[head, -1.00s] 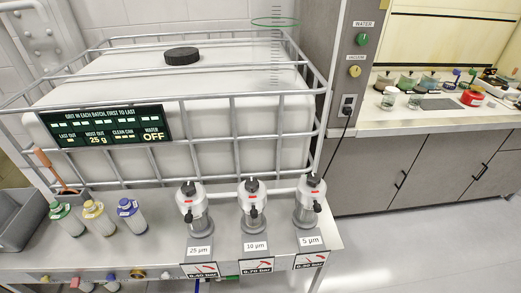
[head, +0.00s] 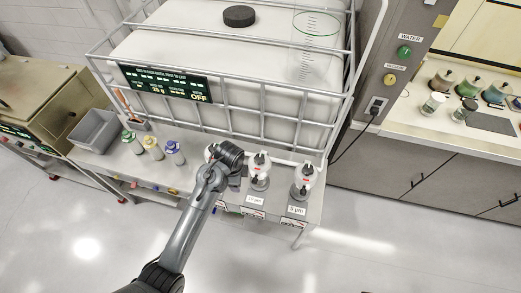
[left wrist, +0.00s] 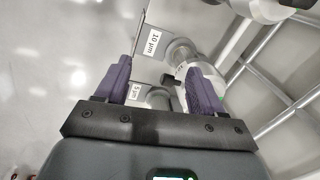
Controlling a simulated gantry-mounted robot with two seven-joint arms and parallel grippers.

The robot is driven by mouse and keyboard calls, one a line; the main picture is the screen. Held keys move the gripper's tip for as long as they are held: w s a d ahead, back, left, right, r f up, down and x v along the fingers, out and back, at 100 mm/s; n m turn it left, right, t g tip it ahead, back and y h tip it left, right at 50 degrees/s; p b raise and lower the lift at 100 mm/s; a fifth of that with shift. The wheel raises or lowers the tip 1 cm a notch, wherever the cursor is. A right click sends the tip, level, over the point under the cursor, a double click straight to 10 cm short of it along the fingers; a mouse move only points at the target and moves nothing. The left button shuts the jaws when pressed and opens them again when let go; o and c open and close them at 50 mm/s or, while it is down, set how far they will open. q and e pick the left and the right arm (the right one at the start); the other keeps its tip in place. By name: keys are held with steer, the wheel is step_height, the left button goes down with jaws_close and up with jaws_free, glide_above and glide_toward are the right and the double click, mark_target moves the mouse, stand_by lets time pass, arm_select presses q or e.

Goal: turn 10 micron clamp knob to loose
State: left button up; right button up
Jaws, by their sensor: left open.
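The 10 µm unit (head: 258,172) is a white-headed filter housing with a black top knob, upright on the bench between the 25 µm and 5 µm units. My left gripper (left wrist: 158,66) is open and empty, with purple fingers spread apart. In the left wrist view, the 10 µm unit (left wrist: 182,54) and its label (left wrist: 152,42) lie beyond the fingers. A small black knob (left wrist: 168,80) shows between the fingertips, apart from both. In the head view, my left wrist hides most of the 25 µm unit. My right gripper is not in view.
The 5 µm unit (head: 303,180) stands to the right. A caged white tank (head: 190,60) rises close behind. Bottles (head: 153,147) and a grey bin (head: 96,130) stand on the left of the bench. The floor in front is clear.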

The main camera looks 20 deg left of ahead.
mark_target(260, 158)
arm_select(q)
steer(key=w+d+r+m+g, duration=0.1)
steer(key=w+d+r+m, duration=0.1)
steer(key=w+r+m, duration=0.3)
steer(key=w+d+r+m, duration=0.2)
steer(key=w+r+m, duration=0.15)
steer(key=w, duration=0.35)
steer(key=shift+m, duration=0.35)
steer(key=shift+w+f+b, duration=0.2)
steer(key=shift+f+b, duration=0.1)
steer(key=shift+f, duration=5.1)
steer(key=shift+c, duration=0.5)
steer(key=c, duration=1)
